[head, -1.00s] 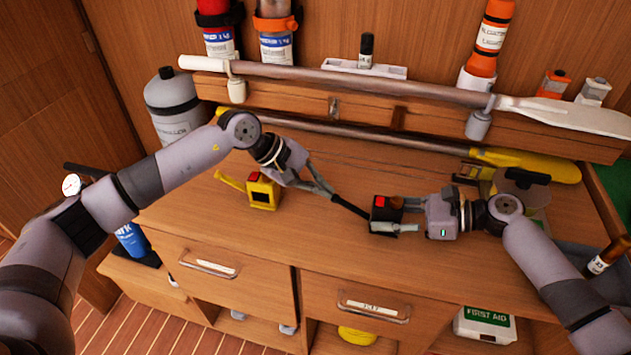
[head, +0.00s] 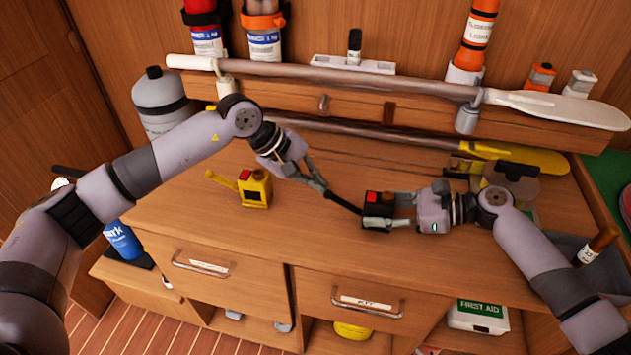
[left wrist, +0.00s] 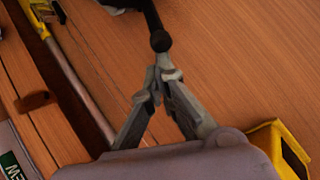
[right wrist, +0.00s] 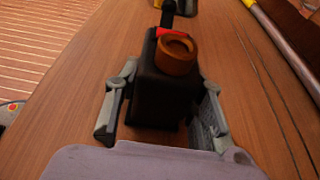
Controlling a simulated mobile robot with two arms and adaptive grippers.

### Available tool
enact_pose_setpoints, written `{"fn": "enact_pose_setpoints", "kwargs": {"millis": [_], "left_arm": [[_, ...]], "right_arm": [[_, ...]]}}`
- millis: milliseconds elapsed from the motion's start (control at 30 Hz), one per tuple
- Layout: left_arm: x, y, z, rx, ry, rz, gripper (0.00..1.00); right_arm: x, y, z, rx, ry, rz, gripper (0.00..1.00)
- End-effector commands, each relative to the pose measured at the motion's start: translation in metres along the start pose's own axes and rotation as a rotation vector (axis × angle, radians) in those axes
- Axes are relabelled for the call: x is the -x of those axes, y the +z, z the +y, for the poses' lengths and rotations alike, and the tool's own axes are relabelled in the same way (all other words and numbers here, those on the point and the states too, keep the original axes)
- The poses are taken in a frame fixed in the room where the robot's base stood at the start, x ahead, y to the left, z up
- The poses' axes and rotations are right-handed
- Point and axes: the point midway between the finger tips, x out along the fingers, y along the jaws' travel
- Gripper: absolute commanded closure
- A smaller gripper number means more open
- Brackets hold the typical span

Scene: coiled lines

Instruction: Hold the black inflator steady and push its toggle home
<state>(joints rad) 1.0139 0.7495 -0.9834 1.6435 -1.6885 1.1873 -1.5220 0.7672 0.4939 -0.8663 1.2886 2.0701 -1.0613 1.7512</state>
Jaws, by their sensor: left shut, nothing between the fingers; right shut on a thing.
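The black inflator (head: 376,214) stands on the wooden counter, with a red patch on top. Its black toggle (head: 344,203) sticks out to the left and slants up. My right gripper (head: 398,210) is shut on the inflator's body from the right. In the right wrist view the inflator (right wrist: 160,92) sits between the fingers, with an orange-brown round part on top. My left gripper (head: 322,187) is shut and empty, its tips at the toggle's outer end. In the left wrist view the toggle's round end (left wrist: 160,41) is just beyond the tips; I cannot tell whether they touch.
A yellow inflator (head: 255,189) with its own lever stands to the left on the counter. A paddle (head: 350,83) rests along the raised shelf behind, and a yellow-bladed one (head: 520,158) lies below it. The counter's front strip is clear.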

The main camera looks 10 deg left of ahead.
Motion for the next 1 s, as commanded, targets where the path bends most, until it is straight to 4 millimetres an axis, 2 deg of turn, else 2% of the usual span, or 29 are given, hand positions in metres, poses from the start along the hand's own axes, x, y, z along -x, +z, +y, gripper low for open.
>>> {"fn": "enact_pose_setpoints", "kwargs": {"millis": [267, 633, 1000], "left_arm": [[0.006, 0.01, 0.011, -0.034, -0.075, 0.082, 1.0], [0.013, 0.035, 0.038, -0.104, -0.283, 0.31, 1.0], [0.009, 0.06, 0.059, -0.103, -0.292, 0.318, 1.0]], "right_arm": [[0.0, -0.001, 0.0, -0.001, 0.001, 0.001, 0.86], [0.0, -0.001, 0.0, -0.001, 0.001, 0.001, 0.86], [0.0, -0.001, 0.0, -0.001, 0.0, 0.001, 0.86]]}}
